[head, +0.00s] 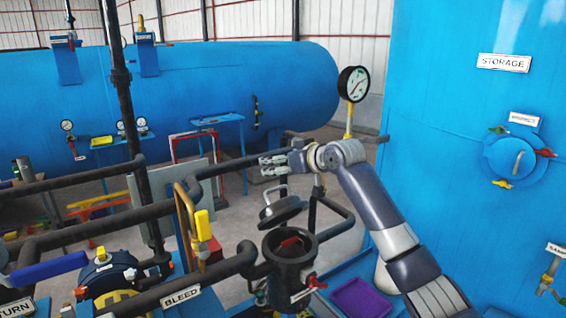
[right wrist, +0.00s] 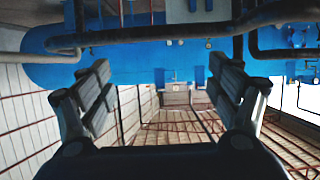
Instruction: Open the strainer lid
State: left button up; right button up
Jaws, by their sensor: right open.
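The strainer (head: 290,270) is a dark upright pot in the lower middle of the head view. Its round lid (head: 282,212) stands raised and tilted at the back rim, apart from the mouth, so the pot is open. Something red shows inside the mouth. My right gripper (head: 268,165) is above and behind the lid, pointing left, and does not touch it. In the right wrist view the same gripper (right wrist: 160,78) has its fingers wide apart with nothing between them. My left gripper is not in view.
Black pipes (head: 70,235) run left of the strainer, with a yellow-handled valve (head: 203,225). A purple tray (head: 360,298) lies to its right. A blue storage tank (head: 470,120) fills the right side. A gauge (head: 353,84) stands behind my right arm.

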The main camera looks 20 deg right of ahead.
dwell(0.3)
jog(key=v, duration=1.2)
jog(key=shift+f, duration=0.1)
jog(key=shift+c, duration=0.5)
